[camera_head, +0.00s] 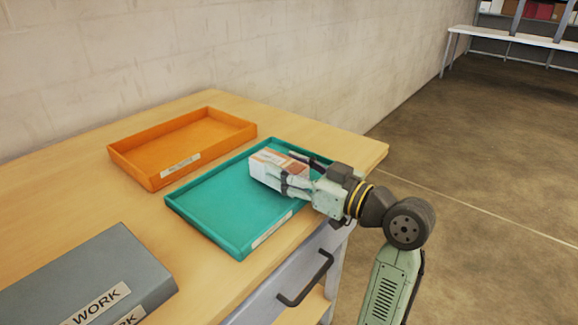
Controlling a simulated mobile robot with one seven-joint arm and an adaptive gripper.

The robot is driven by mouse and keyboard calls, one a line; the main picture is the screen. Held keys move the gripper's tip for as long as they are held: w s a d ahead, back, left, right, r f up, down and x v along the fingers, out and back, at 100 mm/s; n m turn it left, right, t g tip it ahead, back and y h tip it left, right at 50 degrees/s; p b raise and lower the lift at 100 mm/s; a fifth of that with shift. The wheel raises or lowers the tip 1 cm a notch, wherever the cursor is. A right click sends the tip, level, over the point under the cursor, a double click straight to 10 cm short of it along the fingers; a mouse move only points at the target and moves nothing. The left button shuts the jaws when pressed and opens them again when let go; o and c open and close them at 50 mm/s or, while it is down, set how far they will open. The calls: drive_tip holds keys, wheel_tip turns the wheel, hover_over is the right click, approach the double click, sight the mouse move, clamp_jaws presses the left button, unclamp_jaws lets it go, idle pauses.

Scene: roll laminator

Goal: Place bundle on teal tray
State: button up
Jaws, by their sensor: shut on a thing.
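The bundle (266,172) is a small white and orange-brown block. My gripper (291,178) is shut on it, with its fingers along the block's right part, hiding some of it. The teal tray (211,233) is a shallow rectangular tray with a pale label on its front wall, on the wooden table. The bundle is over the right back part of the tray. I cannot tell whether it touches the tray floor or is held just above it.
An orange tray (139,168) with a label stands behind and left of the teal tray. A grey binder (95,275) marked WORK lies at the front left. The wooden table top (60,200) is otherwise clear. A drawer handle (306,279) sticks out at the front, and a wall (150,60) rises behind.

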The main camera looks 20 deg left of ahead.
drive_tip(key=shift+f, duration=0.1)
drive_tip(key=shift+f+b, duration=0.1)
drive_tip(key=shift+b, duration=0.2)
drive_tip(key=o, duration=1.5)
drive_tip(key=shift+c, duration=0.2)
drive_tip(key=shift+r+p, duration=0.35)
drive_tip(key=shift+p, duration=0.05)
drive_tip(key=b+v, duration=0.2)
drive_tip(key=v, duration=1)
drive_tip(key=shift+b, duration=0.4)
